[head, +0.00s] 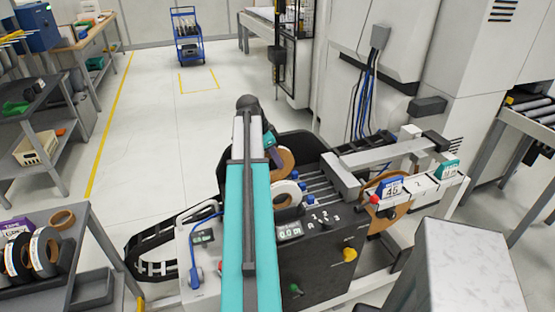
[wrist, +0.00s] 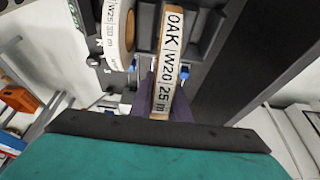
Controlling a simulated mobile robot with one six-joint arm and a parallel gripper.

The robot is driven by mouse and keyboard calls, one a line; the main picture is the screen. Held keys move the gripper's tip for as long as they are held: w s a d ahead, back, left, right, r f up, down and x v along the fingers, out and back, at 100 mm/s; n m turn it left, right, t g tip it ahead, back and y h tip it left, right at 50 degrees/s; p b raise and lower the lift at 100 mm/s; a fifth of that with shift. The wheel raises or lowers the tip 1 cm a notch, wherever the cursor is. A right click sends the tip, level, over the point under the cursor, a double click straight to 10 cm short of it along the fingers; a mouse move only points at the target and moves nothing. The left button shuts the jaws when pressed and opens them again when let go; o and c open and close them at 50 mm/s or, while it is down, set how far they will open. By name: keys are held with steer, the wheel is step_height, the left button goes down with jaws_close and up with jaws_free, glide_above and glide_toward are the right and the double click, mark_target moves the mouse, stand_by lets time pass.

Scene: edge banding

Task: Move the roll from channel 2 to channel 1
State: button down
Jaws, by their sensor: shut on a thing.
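The oak roll (wrist: 172,60), labelled OAK W20 25 m, stands on edge between my gripper's (wrist: 167,98) two dark fingers in the wrist view. My gripper is shut on it. A second, white-labelled roll (wrist: 115,35), W25 30 m, stands to its left, apart from the fingers. In the head view a brown roll (head: 285,160) and a white roll (head: 287,193) are at the dark banding machine (head: 335,250), beside my teal arm. My arm partly hides the channels there. I cannot tell whether the held roll rests in a channel or is lifted.
A grey arm-like beam (head: 390,155) spans the machine's right side, near cards marked 45 (head: 392,188) and 2. A shelf with several spare rolls (head: 38,250) stands at the lower left. A blue cart (head: 187,40) stands far back, with clear floor before it.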

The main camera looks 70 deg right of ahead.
steer(key=shift+d, duration=0.1)
stand_by(0.3)
steer(key=w+d+b, duration=0.2)
steer(key=w+d, duration=0.3)
steer(key=d, duration=0.1)
steer(key=shift+r, duration=0.35)
steer(key=shift+f, duration=0.15)
steer(key=shift+f+p, duration=0.9)
steer(key=shift+f, duration=2.1)
